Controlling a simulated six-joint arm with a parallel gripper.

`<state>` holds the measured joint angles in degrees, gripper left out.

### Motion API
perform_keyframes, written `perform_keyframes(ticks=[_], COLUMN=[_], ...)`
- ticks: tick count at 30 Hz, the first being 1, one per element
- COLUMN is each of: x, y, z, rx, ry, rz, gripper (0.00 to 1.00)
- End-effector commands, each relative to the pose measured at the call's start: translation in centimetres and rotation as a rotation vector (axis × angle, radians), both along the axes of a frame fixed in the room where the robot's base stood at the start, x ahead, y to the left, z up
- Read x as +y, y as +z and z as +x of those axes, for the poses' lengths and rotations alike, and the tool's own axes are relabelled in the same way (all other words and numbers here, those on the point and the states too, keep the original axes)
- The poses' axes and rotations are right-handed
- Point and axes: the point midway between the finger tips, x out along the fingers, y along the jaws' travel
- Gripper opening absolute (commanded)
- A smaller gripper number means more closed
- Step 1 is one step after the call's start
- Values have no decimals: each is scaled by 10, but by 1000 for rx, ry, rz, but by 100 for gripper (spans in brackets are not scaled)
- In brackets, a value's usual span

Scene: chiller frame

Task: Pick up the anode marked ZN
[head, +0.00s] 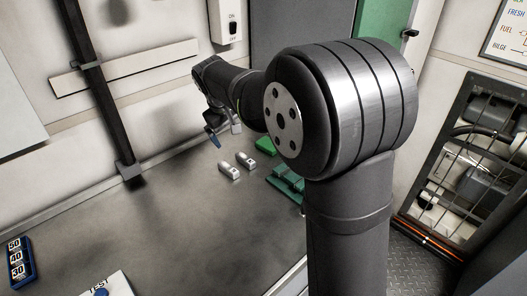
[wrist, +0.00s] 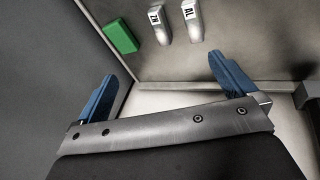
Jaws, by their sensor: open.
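In the wrist view the anode marked ZN (wrist: 159,25) is a pale metal piece lying on the bench, its dark letters on a white label. A similar anode marked AL (wrist: 192,20) lies to its right. My gripper (wrist: 162,68) is open and empty, its blue fingers wide apart, with both anodes beyond the fingertips. In the head view my gripper (head: 211,137) hangs above the bench near the back wall. Two pale pieces (head: 229,171) (head: 246,160) lie in front of it, their labels unreadable there.
A green block (wrist: 121,36) lies left of the ZN anode. A green tray-like thing (head: 287,181) is partly hidden behind my arm. A blue numbered block (head: 18,262) and a white TEST plate (head: 107,287) are at the front left. The bench middle is clear.

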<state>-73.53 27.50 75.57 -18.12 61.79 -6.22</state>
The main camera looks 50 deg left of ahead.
Motion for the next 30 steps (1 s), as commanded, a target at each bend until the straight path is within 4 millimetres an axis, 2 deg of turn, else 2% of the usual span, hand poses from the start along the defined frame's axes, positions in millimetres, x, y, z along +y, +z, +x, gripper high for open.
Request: perform_keyframes(ticks=[21, 25, 30], x=[36, 39, 40], y=[-3, -3, -7], z=[-7, -8, -7], rx=[101, 101, 101], ry=[-1228, -1361, -1430], rz=[326, 371, 395], gripper=[100, 100, 100])
